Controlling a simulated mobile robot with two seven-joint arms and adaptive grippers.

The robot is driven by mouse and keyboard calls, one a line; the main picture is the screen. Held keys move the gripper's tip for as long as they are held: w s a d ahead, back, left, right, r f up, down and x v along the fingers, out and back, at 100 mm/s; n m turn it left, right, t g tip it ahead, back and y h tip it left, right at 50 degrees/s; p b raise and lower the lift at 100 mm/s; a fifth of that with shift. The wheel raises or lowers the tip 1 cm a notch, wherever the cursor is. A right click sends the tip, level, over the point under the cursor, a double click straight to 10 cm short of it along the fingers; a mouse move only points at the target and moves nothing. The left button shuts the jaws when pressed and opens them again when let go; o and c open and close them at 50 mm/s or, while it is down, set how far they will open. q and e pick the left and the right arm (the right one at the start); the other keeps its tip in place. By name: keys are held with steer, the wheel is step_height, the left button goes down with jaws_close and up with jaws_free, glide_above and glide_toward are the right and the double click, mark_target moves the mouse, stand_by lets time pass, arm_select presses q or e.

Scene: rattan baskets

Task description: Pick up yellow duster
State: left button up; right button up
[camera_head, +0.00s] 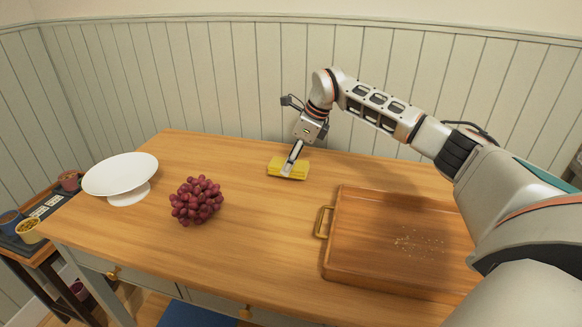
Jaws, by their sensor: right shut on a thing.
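The yellow duster (301,171) is a small flat block near the far edge of the wooden table. My right gripper (288,168) points down onto it and is shut on it. The gripper covers the middle of the duster, so its finger contact is partly hidden. The duster looks to be at or very near the table surface; I cannot tell if it is lifted. My left gripper is not in view.
A wooden tray (360,272) with a brass handle and scattered crumbs lies at the right of the table (255,255). Red grapes (196,201) and a white cake stand (120,176) are at the left. The table centre is clear. A panelled wall (230,80) stands behind.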

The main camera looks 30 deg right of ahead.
step_height(320, 180, up, 18)
steer(key=p, duration=0.2)
steer(key=shift+f, duration=0.15)
